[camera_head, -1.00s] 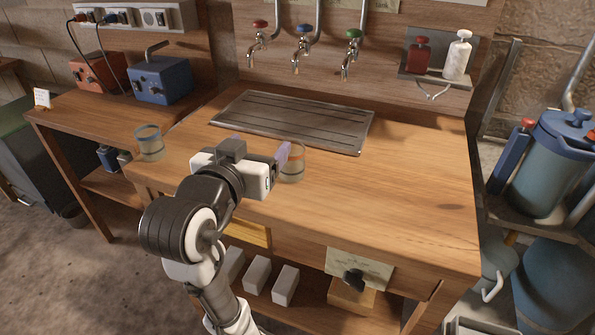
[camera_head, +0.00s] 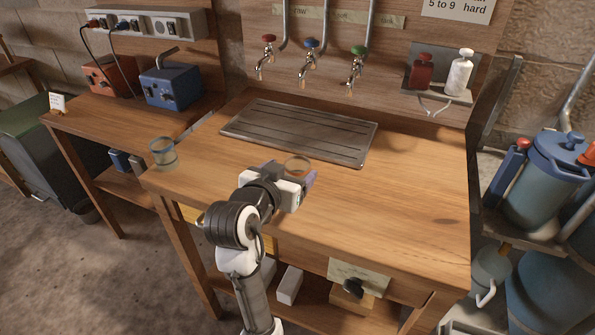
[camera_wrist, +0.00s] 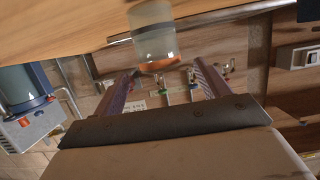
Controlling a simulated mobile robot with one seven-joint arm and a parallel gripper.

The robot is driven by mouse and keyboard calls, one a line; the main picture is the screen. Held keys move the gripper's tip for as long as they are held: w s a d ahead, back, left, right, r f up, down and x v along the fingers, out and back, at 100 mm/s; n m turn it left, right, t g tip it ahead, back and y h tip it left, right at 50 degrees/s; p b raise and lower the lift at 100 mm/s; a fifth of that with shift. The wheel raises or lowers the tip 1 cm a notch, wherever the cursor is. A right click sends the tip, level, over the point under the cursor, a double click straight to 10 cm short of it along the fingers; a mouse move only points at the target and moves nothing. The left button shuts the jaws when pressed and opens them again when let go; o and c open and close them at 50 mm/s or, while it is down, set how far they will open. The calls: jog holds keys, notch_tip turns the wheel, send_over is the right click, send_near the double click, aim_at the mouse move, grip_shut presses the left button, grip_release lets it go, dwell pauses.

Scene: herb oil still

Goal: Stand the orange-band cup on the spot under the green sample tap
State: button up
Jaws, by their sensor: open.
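A clear cup (camera_head: 297,161) stands on the wooden bench in front of the metal drain tray, partly hidden by my gripper. In the wrist view, which is upside down, this cup (camera_wrist: 154,38) shows a dark band around its middle and orange at its rim end. My gripper (camera_head: 291,174) is open and low over the bench at the cup. In the wrist view, the cup lies between the lines of the two fingers; I cannot tell whether they touch it. The green sample tap (camera_head: 357,66) hangs on the back wall, above the tray's right part. No marked spot is distinguishable under it.
A second clear cup (camera_head: 163,153) stands at the bench's left end. The drain tray (camera_head: 298,133) lies below the red tap (camera_head: 266,56), blue tap (camera_head: 309,60) and green tap. A shelf with two bottles (camera_head: 459,72) is at right. The bench's right side is clear.

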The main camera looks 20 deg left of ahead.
aim_at(301, 159)
jog(key=shift+p+x, duration=0.75)
jog(key=shift+x, duration=2.65)
jog(key=shift+r, duration=0.15)
jog(key=c, duration=1.1)
jog(key=shift+r, duration=0.1)
jog(key=shift+c, duration=0.2)
